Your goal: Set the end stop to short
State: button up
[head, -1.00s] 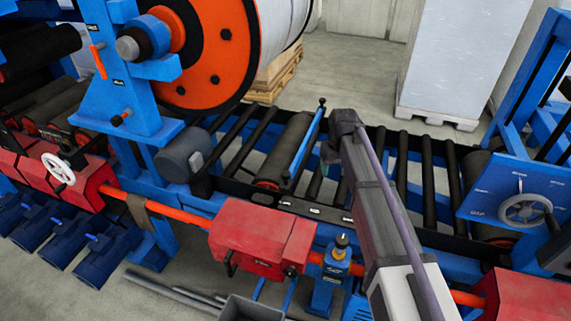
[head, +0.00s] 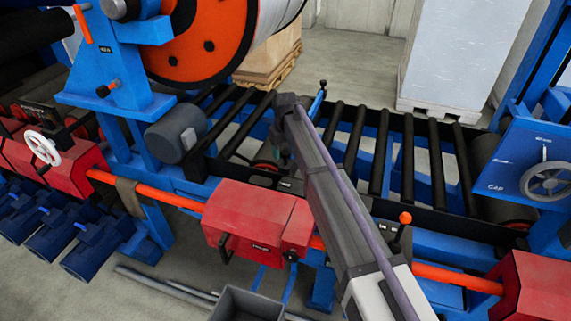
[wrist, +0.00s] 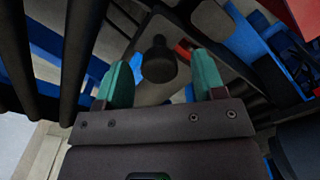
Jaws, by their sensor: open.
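The end stop looks to be the blue bar (head: 314,108) lying across the roller conveyor, with a small black knob at its far end. My arm hides most of it in the head view. My gripper (head: 282,150) is over the near part of the bar; its fingers are barely visible there. In the wrist view my gripper (wrist: 162,80) has its two green fingers apart. A dark round knob (wrist: 158,62) shows in the gap between them, above a grey plate. I cannot tell its depth or whether a finger touches it.
A red box (head: 258,218) on the orange rail stands in front of the conveyor. A grey motor (head: 177,133) is left of my gripper, and an orange-tipped lever (head: 405,217) is right of my arm. Black rollers (head: 408,160) fill the conveyor's right side.

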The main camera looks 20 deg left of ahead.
jog(key=shift+f, duration=0.3)
jog(key=shift+c, duration=0.4)
grip_shut()
